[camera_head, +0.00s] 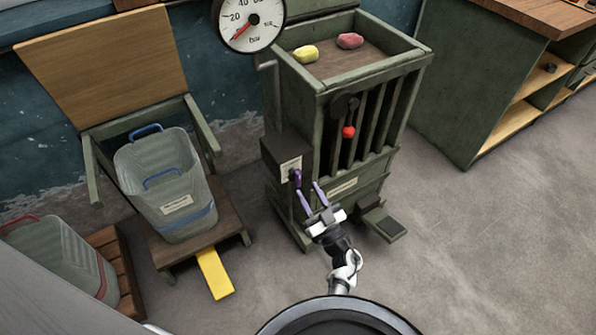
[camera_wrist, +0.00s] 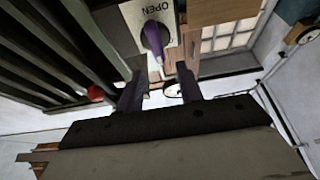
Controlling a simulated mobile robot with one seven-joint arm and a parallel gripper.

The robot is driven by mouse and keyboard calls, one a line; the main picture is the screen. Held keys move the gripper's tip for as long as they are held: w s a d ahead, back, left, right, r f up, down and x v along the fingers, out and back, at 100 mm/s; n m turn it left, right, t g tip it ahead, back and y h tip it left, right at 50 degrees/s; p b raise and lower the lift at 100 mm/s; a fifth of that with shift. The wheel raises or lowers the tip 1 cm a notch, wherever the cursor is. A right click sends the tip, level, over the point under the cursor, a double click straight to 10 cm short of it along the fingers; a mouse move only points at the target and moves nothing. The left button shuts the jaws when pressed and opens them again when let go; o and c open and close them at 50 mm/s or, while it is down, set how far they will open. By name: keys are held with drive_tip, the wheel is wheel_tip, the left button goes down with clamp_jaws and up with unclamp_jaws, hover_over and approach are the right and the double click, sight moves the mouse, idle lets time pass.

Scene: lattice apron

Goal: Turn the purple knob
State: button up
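The purple knob (camera_head: 297,178) is on the labelled face of a dark box (camera_head: 282,160) on the left side of the green slatted cabinet. In the wrist view the purple knob (camera_wrist: 155,38) points toward the camera's lower side, on a pale plate (camera_wrist: 133,17) reading OPEN upside down. My gripper (camera_head: 309,188) is open just in front and to the right of the knob. In the wrist view my gripper (camera_wrist: 160,70) has its two fingers spread, with a gap between them and the knob just beyond the tips. I see no clear contact.
The green cabinet (camera_head: 347,82) has a red-ball lever (camera_head: 348,132) on its slats and a pedal (camera_head: 384,222) low in front. A gauge (camera_head: 251,22) is above. A grey bin (camera_head: 165,180) stands on a wooden seat at left. Floor at right is clear.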

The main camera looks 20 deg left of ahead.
sight(299, 177)
drive_tip(key=x, duration=0.7)
drive_tip(key=shift+p, duration=0.3)
clamp_jaws()
